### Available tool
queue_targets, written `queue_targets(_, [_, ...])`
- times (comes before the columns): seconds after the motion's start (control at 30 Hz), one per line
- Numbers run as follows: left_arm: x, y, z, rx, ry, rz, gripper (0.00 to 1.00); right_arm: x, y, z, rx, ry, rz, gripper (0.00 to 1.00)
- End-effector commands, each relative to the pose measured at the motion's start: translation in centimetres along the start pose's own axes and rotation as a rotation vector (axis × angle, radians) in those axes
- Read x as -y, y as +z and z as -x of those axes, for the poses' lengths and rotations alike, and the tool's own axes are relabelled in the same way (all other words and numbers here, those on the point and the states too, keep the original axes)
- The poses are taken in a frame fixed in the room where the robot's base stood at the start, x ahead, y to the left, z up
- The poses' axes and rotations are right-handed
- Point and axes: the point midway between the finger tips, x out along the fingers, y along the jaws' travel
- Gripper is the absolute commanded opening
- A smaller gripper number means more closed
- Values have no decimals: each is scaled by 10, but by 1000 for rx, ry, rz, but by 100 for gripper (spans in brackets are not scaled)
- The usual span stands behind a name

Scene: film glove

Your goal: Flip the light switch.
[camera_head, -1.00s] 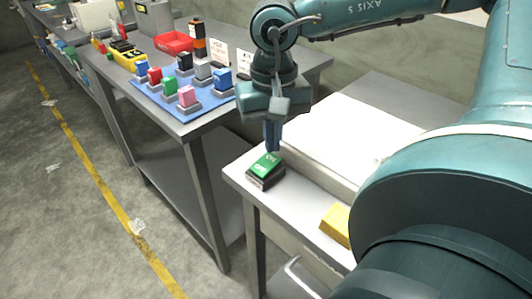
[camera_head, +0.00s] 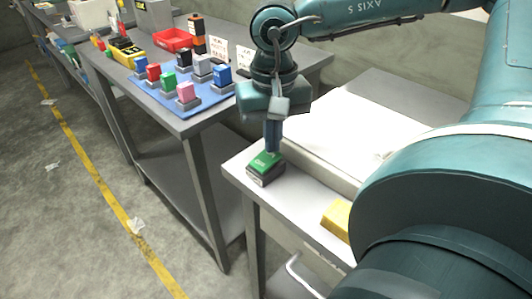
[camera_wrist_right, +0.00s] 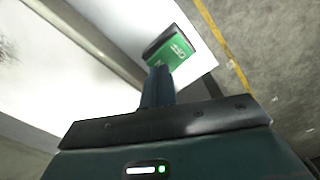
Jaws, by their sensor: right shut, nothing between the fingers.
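The light switch (camera_head: 265,168) is a green rocker on a dark grey base, standing near the left corner of the white-topped table. It also shows in the right wrist view (camera_wrist_right: 173,48), at the top middle, with white lettering on the rocker. My right gripper (camera_head: 272,150) is shut and empty and points down, with its fingertips at the far edge of the green rocker. In the right wrist view its fingers (camera_wrist_right: 158,72) overlap the rocker's near edge, so they look to be touching it. My left gripper is not in view.
A yellow block (camera_head: 337,218) lies on the same table, to the right of the switch. A raised white panel (camera_head: 345,135) is behind. Another table with a blue mat (camera_head: 200,103) of coloured switches stands to the left, across a narrow gap.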

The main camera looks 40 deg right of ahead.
Motion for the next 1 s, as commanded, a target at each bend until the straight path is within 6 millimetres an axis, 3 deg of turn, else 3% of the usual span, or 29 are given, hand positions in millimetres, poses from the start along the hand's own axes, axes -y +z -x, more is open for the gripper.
queue_targets(0.63, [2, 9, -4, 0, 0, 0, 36, 0, 0, -10, 0, 0, 0, 0])
queue_targets(1.0, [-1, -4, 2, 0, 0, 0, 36, 0, 0, 11, -1, -1, 0, 0])
